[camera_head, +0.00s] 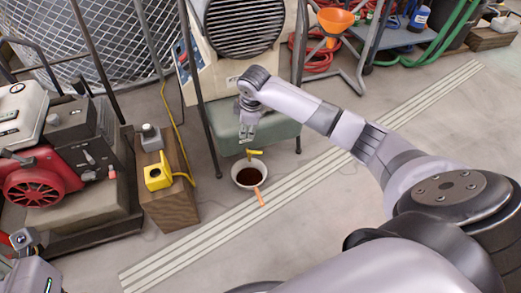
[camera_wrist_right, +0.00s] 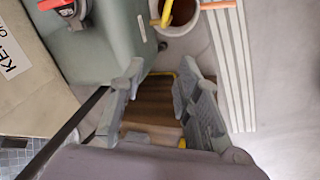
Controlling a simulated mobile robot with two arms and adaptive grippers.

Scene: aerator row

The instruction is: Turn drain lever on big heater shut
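The big heater (camera_head: 203,66) is a beige unit with a round dark grille above a green tank (camera_head: 226,112); the tank also shows in the right wrist view (camera_wrist_right: 103,45). A yellow drain lever (camera_head: 255,152) sticks out low at the tank's front, above a pan with dark liquid (camera_head: 248,172). The lever's end shows at the top of the wrist view (camera_wrist_right: 166,12). My right gripper (camera_head: 247,138) is in front of the tank, just above the lever and apart from it. Its fingers are spread and empty in the wrist view (camera_wrist_right: 162,85). My left gripper (camera_head: 22,238) is partly visible at the lower left; its fingers are unclear.
A wooden block (camera_head: 172,208) with a yellow device (camera_head: 157,176) stands left of the pan. A red engine machine (camera_head: 45,180) is farther left. An orange funnel (camera_head: 335,19) hangs at the back. The striped floor right of the pan is clear.

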